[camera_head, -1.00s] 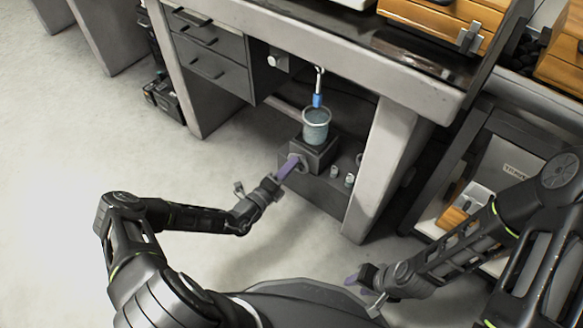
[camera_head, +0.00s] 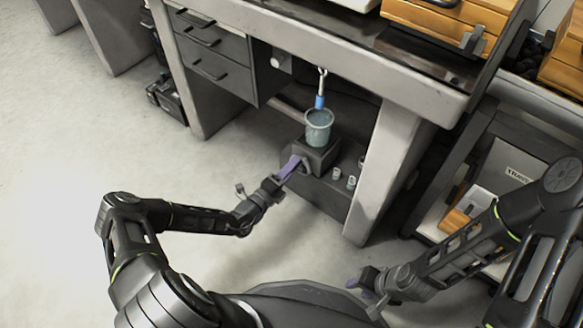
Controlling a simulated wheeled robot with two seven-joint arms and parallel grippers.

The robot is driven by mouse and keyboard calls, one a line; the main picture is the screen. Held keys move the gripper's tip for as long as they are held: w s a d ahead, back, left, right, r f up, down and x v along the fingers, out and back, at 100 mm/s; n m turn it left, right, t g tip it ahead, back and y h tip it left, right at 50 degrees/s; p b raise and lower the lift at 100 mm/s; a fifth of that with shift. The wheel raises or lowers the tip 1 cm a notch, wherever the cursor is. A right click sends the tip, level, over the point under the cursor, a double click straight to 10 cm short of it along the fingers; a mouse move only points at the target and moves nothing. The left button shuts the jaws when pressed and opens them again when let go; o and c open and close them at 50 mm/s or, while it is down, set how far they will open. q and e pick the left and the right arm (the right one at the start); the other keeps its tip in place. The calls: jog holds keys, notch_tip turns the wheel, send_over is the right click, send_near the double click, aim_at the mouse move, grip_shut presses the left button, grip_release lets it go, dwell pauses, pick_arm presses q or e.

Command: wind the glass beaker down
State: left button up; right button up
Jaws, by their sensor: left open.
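The glass beaker (camera_head: 319,128) holds bluish liquid and stands upright on a dark block-shaped stand (camera_head: 322,157) under the table. A blue cylinder (camera_head: 319,102) hangs from a metal hook (camera_head: 322,74) at the beaker's mouth; whether it dips into the liquid is hard to tell. My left gripper (camera_head: 290,168) has its purple fingers at the stand's left front side, by a small knob there. Contact with the knob is too small to make out. My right gripper (camera_head: 358,281) is low at the front, away from the stand; its jaw gap is unclear.
A table (camera_head: 400,88) spans above the beaker, with a thick leg (camera_head: 385,165) to its right and drawers (camera_head: 212,58) to its left. Small weights (camera_head: 343,178) stand on the dark base right of the stand. Open floor lies at left.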

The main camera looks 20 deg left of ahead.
pick_arm(q)
jog(key=p+v, duration=0.2)
jog(key=v, duration=0.6)
jog(key=shift+w, duration=0.1)
dwell(0.4)
